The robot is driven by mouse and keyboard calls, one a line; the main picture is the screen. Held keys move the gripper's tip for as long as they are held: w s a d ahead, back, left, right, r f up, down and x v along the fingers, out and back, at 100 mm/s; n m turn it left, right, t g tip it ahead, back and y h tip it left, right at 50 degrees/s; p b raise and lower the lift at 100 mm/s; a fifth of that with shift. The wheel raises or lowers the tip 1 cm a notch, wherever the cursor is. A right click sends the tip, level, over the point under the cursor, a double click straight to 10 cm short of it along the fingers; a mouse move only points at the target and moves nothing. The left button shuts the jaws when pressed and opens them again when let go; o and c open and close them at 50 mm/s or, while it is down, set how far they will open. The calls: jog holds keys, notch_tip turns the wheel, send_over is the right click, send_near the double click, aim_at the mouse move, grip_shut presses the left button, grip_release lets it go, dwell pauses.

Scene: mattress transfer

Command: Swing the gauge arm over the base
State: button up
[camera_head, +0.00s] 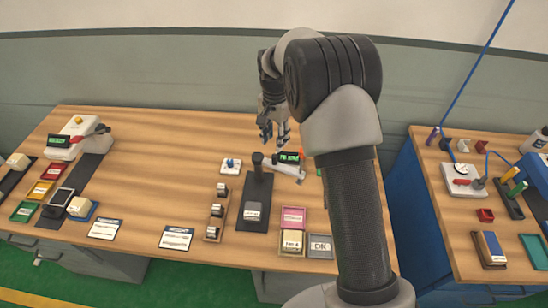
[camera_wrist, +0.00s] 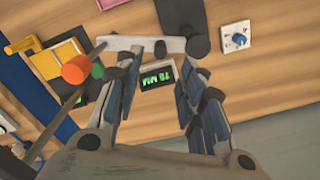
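The gauge has a dark base plate (camera_head: 262,190) with a black post (camera_head: 257,160) at its far end. Its pale gauge arm (camera_head: 285,169) reaches right from the post, out to the side of the base, and carries a green-lit display (camera_head: 289,156). A grey block (camera_head: 253,210) sits on the base. My gripper (camera_head: 274,138) is above the table, close behind the gauge arm. In the wrist view my gripper (camera_wrist: 160,75) is open, its fingers either side of the display (camera_wrist: 157,77). The gauge arm (camera_wrist: 145,43) passes beyond the fingertips; contact cannot be told.
A rack of small blocks (camera_head: 215,211) stands left of the base. A blue-knobbed switch (camera_head: 230,166) sits left of the post. My arm hides part of the table.

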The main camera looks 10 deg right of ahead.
aim_at(274, 156)
notch_tip(274, 156, down, 9)
jog(key=shift+r+b, duration=0.1)
jog(key=shift+b, duration=0.6)
jog(key=shift+c, duration=0.3)
grip_shut()
